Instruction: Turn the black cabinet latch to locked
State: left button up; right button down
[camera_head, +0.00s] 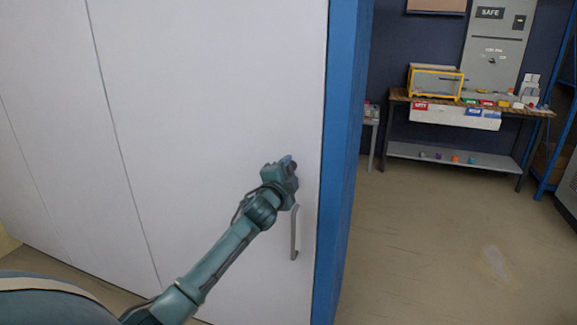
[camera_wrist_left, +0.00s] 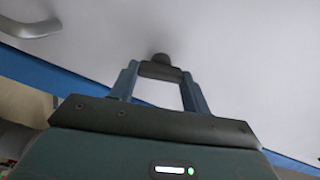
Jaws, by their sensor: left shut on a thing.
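The white cabinet door (camera_head: 210,90) fills the left half of the head view. My left gripper (camera_head: 291,164) is at the door, near its right edge and just above the grey bar handle (camera_head: 295,232). In the left wrist view, the black latch (camera_wrist_left: 161,60) stands out from the door between the tips of my left gripper (camera_wrist_left: 160,72). The fingers are shut on the latch's dark crosspiece. The gripper mostly hides the latch in the head view, and I cannot tell its exact angle. My right gripper is not in view.
The handle (camera_wrist_left: 30,28) also shows in the left wrist view. The cabinet's blue side (camera_head: 345,150) borders open floor (camera_head: 440,240) on the right. A workbench (camera_head: 530,110) with a yellow-framed box (camera_head: 436,82) and a grey safe panel (camera_head: 492,55) stand at the back.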

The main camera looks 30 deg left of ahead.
pick_arm(q)
jog(key=shift+m+p, duration=0.65)
jog(key=shift+m, duration=0.95)
jog(key=o, duration=1)
jog(key=shift+s, duration=0.1)
jog(key=b+v, duration=0.1)
jog(key=v, duration=1.2)
jog(key=shift+d, duration=0.1)
